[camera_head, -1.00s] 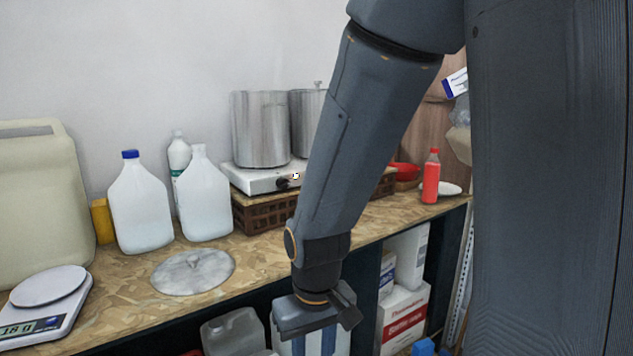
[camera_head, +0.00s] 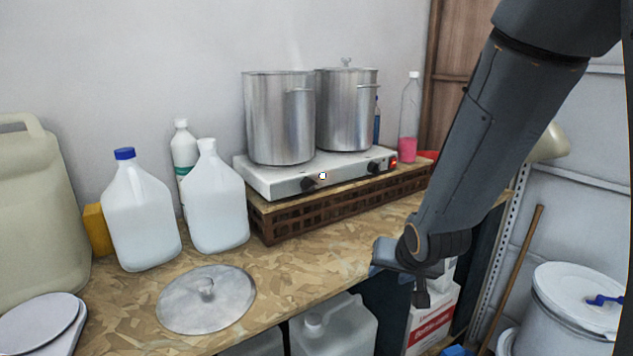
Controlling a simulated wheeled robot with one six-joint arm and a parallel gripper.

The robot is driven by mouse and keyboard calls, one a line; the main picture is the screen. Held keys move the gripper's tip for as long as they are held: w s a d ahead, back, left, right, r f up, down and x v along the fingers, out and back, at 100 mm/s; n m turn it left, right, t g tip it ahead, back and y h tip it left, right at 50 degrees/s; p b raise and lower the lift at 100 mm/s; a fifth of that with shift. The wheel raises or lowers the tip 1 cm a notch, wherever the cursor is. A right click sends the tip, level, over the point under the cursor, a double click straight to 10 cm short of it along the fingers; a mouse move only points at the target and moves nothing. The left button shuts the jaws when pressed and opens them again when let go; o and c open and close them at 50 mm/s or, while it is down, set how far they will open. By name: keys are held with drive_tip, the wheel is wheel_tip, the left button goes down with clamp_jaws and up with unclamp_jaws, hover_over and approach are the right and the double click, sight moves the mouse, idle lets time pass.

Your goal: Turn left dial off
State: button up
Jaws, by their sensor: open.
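A white two-burner hot plate (camera_head: 282,185) sits on a brown crate-like stand on the workbench. Its black left dial (camera_head: 309,184) is on the front face, with a small pale mark beside it. The black right dial (camera_head: 374,166) is further along, next to a red light (camera_head: 393,162). The dial's exact angle is too small to read. My gripper (camera_head: 399,280) is open and empty, pointing down near the bench's front edge, to the right of and below the left dial, well apart from it.
Two steel pots (camera_head: 280,118) (camera_head: 346,112) stand on the hot plate; steam rises near the left one. White jugs (camera_head: 140,215) (camera_head: 217,200) stand left. A metal lid (camera_head: 206,297) lies on the bench. The bench (camera_head: 310,250) before the stand is clear.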

sight(312, 189)
drive_tip(key=w+a+r+t+y, duration=0.1)
drive_tip(key=w+a+r, duration=0.1)
drive_tip(key=w+a+r+m+t+p, duration=0.1)
drive_tip(key=w+a+t, duration=0.1)
drive_tip(key=w, duration=0.1)
drive_tip(key=w+a+r+t+y, duration=0.1)
drive_tip(key=w+a+r, duration=0.1)
drive_tip(key=shift+w+r+m+t+y, duration=0.3)
drive_tip(key=shift+r+m, duration=0.05)
drive_tip(key=shift+m, duration=0.05)
drive_tip(key=w+a+r+m+t+y+p, duration=0.2)
drive_tip(key=a+r+t+y, duration=0.25)
drive_tip(key=a+r, duration=0.3)
drive_tip(key=shift+g+y, duration=0.25)
drive_tip(key=shift+g, duration=0.1)
drive_tip(key=p+x, duration=0.2)
drive_tip(key=x, duration=0.5)
drive_tip(key=shift+w+a, duration=0.15)
drive_tip(key=shift+w, duration=0.2)
drive_tip(key=c, duration=1)
